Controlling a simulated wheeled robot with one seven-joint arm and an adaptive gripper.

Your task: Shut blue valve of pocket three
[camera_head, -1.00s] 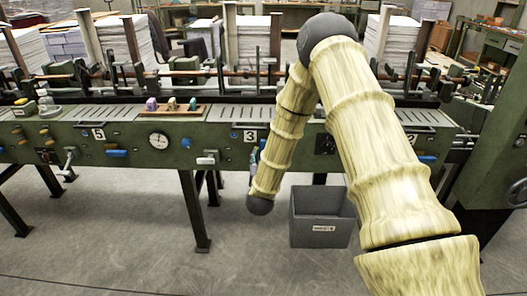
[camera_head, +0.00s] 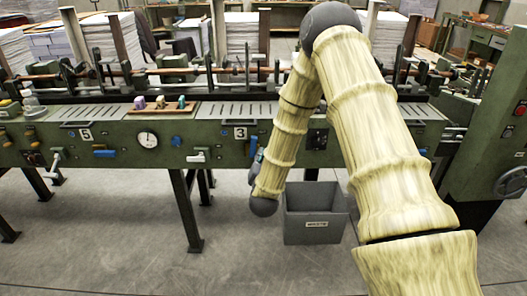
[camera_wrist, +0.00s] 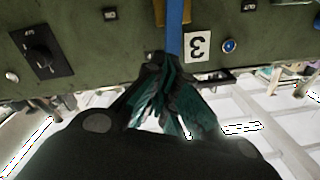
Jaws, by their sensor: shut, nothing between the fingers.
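The number 3 plate (camera_head: 240,133) is on the green machine's front panel, left of my arm. It also shows upside down in the wrist view (camera_wrist: 198,46). A blue lever (camera_wrist: 174,25) stands upright in the wrist view beside that plate, just beyond my fingertips. I cannot tell whether the fingers touch it. In the head view, my gripper is largely hidden behind the wrist.
A white-handled lever (camera_head: 197,157) is left of plate 3. Another blue handle (camera_head: 104,153) is below plate 5 (camera_head: 85,134). A grey bin (camera_head: 315,226) stands on the floor below my arm. A black rotary switch (camera_wrist: 40,52) and a blue button (camera_wrist: 229,46) flank the lever.

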